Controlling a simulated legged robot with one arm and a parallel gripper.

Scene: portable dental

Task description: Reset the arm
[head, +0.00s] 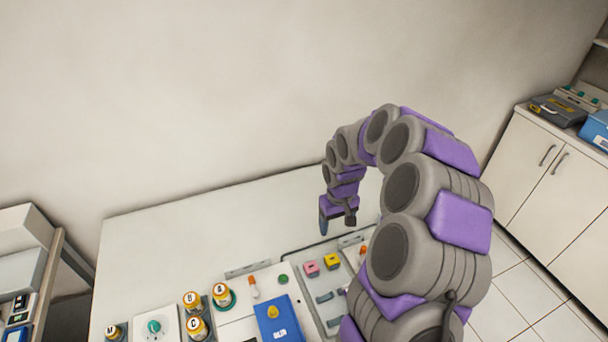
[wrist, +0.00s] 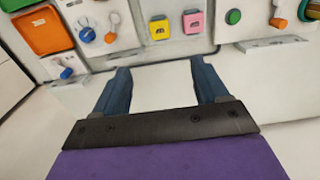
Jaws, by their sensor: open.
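My arm, grey and purple, arches over the right part of the white table (head: 150,232) in the head view. My gripper (head: 336,228) hangs at its end, pointing down above the table behind the panels. In the wrist view my gripper (wrist: 160,78) shows two blue fingers spread wide apart. Only the bare white surface shows between the fingers, and nothing is held.
A yellow block (head: 331,261) and a pink block (head: 310,268) sit on a grey panel. A blue box (head: 278,318) and several orange-white jars, one marked B (head: 192,301), stand left of it. The table's back left is clear. Cabinets (head: 545,175) stand at right.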

